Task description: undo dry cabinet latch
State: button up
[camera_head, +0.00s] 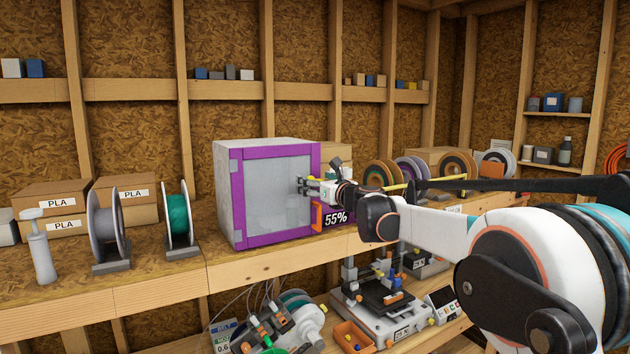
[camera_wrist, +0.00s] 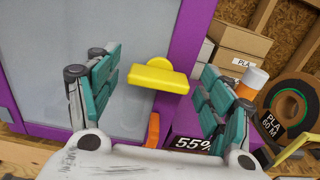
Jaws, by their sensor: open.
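The dry cabinet (camera_head: 235,190) stands on the bench with a purple-framed, clear door that looks shut. In the wrist view its purple frame (camera_wrist: 190,40) crosses the picture beside the clear pane (camera_wrist: 60,35). A yellow latch (camera_wrist: 158,77) sits at the door's edge, lying across the frame. My gripper (camera_wrist: 162,85) is open, with one teal-padded finger on each side of the latch and visible gaps to both. In the head view my gripper (camera_head: 303,187) is at the door's right edge, and the latch is hidden behind it.
An orange part (camera_wrist: 153,130) sits below the latch, beside the 55% display (camera_head: 335,218). Filament spools (camera_head: 455,168) stand right of the cabinet, and a grey spool (camera_head: 104,225) and teal spool (camera_head: 178,220) stand left. A printer (camera_head: 385,305) is on the lower shelf.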

jog(key=shift+w+a, duration=0.15)
jog(key=shift+w, duration=0.05)
jog(key=c, duration=1.1)
jog(key=shift+o, duration=0.2)
